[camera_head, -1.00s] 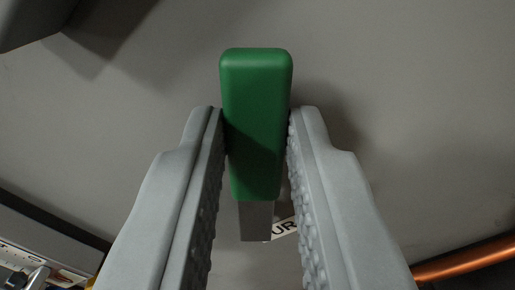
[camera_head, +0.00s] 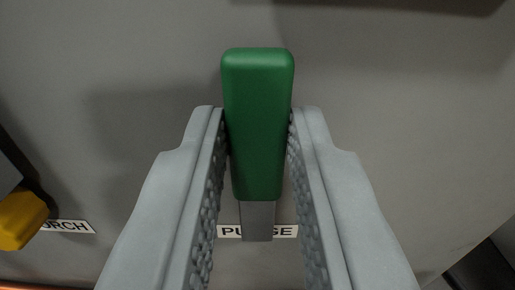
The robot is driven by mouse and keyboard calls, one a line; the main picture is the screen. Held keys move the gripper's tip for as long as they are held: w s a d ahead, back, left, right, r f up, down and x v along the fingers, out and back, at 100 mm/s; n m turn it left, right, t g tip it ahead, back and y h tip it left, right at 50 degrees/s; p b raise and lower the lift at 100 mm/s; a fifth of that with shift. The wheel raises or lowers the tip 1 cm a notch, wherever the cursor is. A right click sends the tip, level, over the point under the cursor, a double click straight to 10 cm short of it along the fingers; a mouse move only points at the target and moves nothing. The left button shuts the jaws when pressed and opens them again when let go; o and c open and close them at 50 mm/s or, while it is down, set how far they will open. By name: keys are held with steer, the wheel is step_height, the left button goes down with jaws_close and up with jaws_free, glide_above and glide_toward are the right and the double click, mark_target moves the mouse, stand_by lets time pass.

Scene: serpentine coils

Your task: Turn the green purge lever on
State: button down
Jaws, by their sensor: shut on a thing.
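The green purge lever (camera_head: 257,125) stands in the middle of the view, its green grip pointing up the picture, with a grey metal stem (camera_head: 257,222) below it. My gripper (camera_head: 257,118) is shut on the green grip, one grey textured finger on each side. A white label (camera_head: 230,231) lies behind the stem; its letters begin "PU" and end "GE", and the stem hides the middle. The lever's pivot is hidden.
A yellow part (camera_head: 20,218) sits at the left edge, beside a label (camera_head: 70,226) ending in "RCH". The grey panel (camera_head: 400,120) around the lever is bare. A dark edge shows at the lower right.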

steer(key=shift+f, duration=0.15)
steer(key=c, duration=1.3)
jaws_free()
steer(key=shift+a, duration=0.1)
steer(key=s, duration=1.7)
steer(key=shift+s, duration=0.2)
steer(key=shift+g, duration=0.3)
steer(key=s+a+f, duration=0.1)
steer(key=s+f, duration=0.1)
steer(key=s, duration=0.9)
steer(key=s+a+f, duration=0.1)
steer(key=s+f, duration=0.1)
steer(key=s, duration=0.9)
steer(key=s+a+f, duration=0.2)
steer(key=s, duration=1)
steer(key=shift+s, duration=0.1)
